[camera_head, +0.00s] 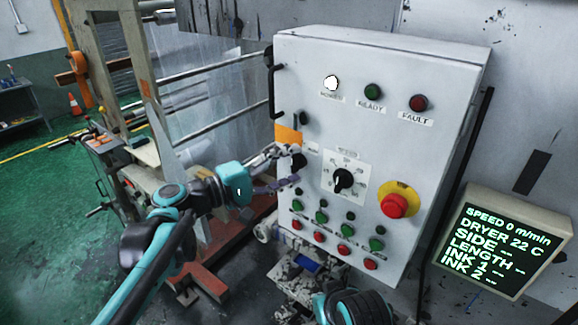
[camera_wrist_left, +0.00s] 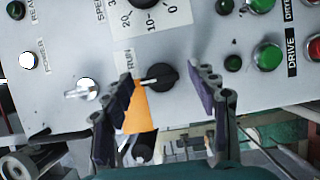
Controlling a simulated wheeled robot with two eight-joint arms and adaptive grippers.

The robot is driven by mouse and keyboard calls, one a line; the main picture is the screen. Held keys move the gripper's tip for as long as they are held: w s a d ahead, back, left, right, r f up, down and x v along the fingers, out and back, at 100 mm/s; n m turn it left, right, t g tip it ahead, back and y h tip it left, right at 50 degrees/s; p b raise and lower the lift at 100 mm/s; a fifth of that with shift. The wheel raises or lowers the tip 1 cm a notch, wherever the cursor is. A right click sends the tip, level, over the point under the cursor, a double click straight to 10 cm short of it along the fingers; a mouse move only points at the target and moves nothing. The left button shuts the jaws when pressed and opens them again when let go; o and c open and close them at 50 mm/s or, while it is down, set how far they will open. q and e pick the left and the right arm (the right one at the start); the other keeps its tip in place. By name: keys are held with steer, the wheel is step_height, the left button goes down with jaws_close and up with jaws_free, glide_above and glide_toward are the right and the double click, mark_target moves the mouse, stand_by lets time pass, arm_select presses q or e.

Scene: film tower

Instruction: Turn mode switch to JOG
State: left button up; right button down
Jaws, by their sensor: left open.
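The mode switch is a black rotary knob (camera_wrist_left: 163,77) on the grey panel, with a RUN label beside it. Its white pointer line points left in the left wrist view, across the tip of an orange plate (camera_wrist_left: 138,110). The JOG mark cannot be read. My left gripper (camera_wrist_left: 160,92) is open, its fingers apart on either side of the knob in that picture; contact cannot be told. In the head view my left gripper (camera_head: 283,170) is at the panel's left edge and partly covers the knob. Grey parts that look like my right gripper (camera_head: 300,275) are below the panel, their state unclear.
The control cabinet (camera_head: 368,75) carries a speed dial (camera_head: 343,180), a red emergency button (camera_head: 394,205), and rows of green and red buttons. A silver key switch (camera_wrist_left: 82,90) is beside the left finger. A display (camera_head: 503,240) stands at right.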

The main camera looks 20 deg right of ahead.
arm_select(q)
steer(key=v, duration=1.2)
steer(key=s+a+f+y+b, duration=0.25)
steer(key=f+b, duration=0.25)
steer(key=f, duration=0.5)
steer(key=s+a+f+y+b, duration=0.1)
steer(key=s+f+y+b, duration=0.3)
steer(key=f, duration=0.6)
steer(key=s+a+f+y+b, duration=0.1)
steer(key=f+b, duration=0.5)
steer(key=f, duration=0.3)
steer(key=s+a+f+m+y+b, duration=0.1)
steer(key=s+a+f+y+b, duration=0.1)
steer(key=a+f+b, duration=0.3)
steer(key=s+a+f+m+t+y+b, duration=0.1)
steer(key=a+f+y+b, duration=0.3)
steer(key=f, duration=0.8)
steer(key=s+a+f+m+t+y+b, duration=0.1)
steer(key=s+a+f+y+b, duration=0.2)
steer(key=a+f, duration=0.5)
steer(key=f+y+b, duration=0.1)
steer(key=b, duration=0.1)
steer(key=shift+s+f+b, duration=0.25)
steer(key=shift+s+b, duration=0.05)
